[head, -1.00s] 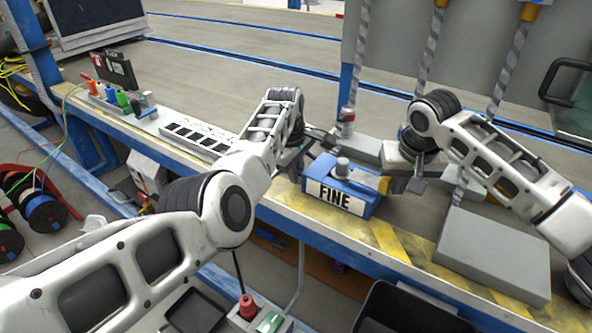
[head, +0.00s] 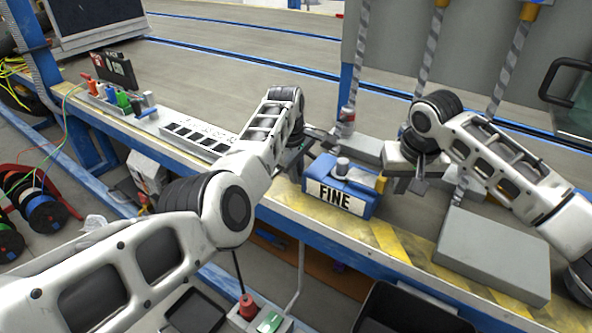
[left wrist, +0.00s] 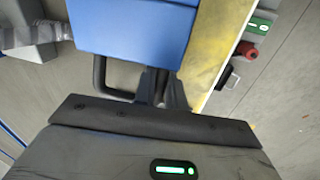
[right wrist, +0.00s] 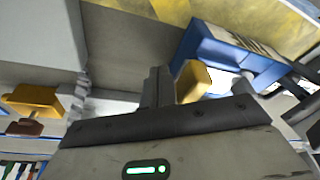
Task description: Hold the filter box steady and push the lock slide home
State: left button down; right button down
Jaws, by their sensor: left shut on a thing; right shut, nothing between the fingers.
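The blue filter box (head: 322,174), labelled FINE, sits upright near the table's front edge, with a grey knob on top. It also shows in the left wrist view (left wrist: 130,28) and right wrist view (right wrist: 205,45). My left gripper (left wrist: 160,85) is shut on the box's dark handle (left wrist: 100,78), at the box's left side. The yellow lock slide (head: 381,185) shows only its end block at the box's right side; the right wrist view shows it too (right wrist: 192,80). My right gripper (right wrist: 160,85) is shut and empty, right beside the slide's end; I cannot tell whether they touch.
A grey block (head: 493,255) lies on the table at the right front. Striped posts (head: 428,60) stand behind the right arm. A pale slotted strip (head: 197,135) lies to the left. A dark bin (head: 415,310) is below the table's front edge.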

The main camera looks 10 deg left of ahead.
jog(key=shift+s+d+r, duration=0.1)
jog(key=shift+s+d, duration=0.15)
jog(key=shift+d, duration=0.35)
notch_tip(320, 180, up, 8)
dwell(0.5)
pick_arm(q)
jog(key=c, duration=1.4)
grip_release()
jog(key=shift+o, duration=0.2)
jog(key=shift+r, duration=0.15)
